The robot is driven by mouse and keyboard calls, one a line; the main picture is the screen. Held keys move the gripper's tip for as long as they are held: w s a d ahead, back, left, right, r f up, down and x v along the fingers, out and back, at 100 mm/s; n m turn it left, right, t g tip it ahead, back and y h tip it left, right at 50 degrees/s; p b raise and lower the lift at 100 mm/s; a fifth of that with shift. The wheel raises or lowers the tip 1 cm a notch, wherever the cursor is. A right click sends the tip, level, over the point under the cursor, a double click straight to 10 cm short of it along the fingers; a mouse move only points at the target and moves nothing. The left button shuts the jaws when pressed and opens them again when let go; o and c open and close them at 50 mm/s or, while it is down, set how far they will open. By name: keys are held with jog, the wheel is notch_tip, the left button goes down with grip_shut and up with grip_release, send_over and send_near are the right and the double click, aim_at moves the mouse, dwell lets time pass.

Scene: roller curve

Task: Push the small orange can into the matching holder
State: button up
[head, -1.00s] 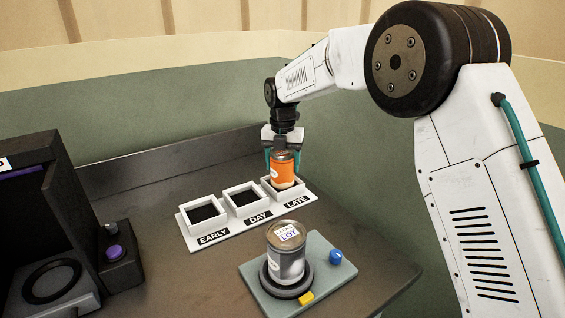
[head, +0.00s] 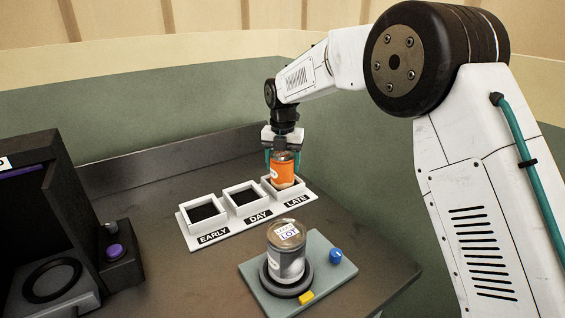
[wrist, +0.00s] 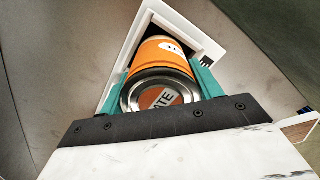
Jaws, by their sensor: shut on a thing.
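The small orange can (head: 284,170) stands upright at the LATE compartment (head: 297,189) of the white three-part holder (head: 190,240), with its lower part inside the rim. My gripper (head: 283,155) is shut on the can from above, near its top. In the wrist view the can (wrist: 160,60) sits between the teal fingers (wrist: 162,85), and its lid shows letters ending in "ATE". Its bottom end is within the white frame of the compartment (wrist: 195,25). Whether the can touches the compartment floor is hidden.
The EARLY (head: 205,212) and DAY (head: 244,198) compartments are empty. A grey can labelled LOT (head: 287,262) stands on a black ring on a plate (head: 325,275) with blue and yellow buttons. A dark machine (head: 40,220) with a purple button (head: 114,251) stands at the left.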

jog(key=shift+f, duration=0.45)
dwell(0.4)
jog(key=o, duration=1.4)
jog(key=shift+c, duration=0.2)
jog(key=shift+r, duration=0.1)
jog(key=shift+r, duration=4.4)
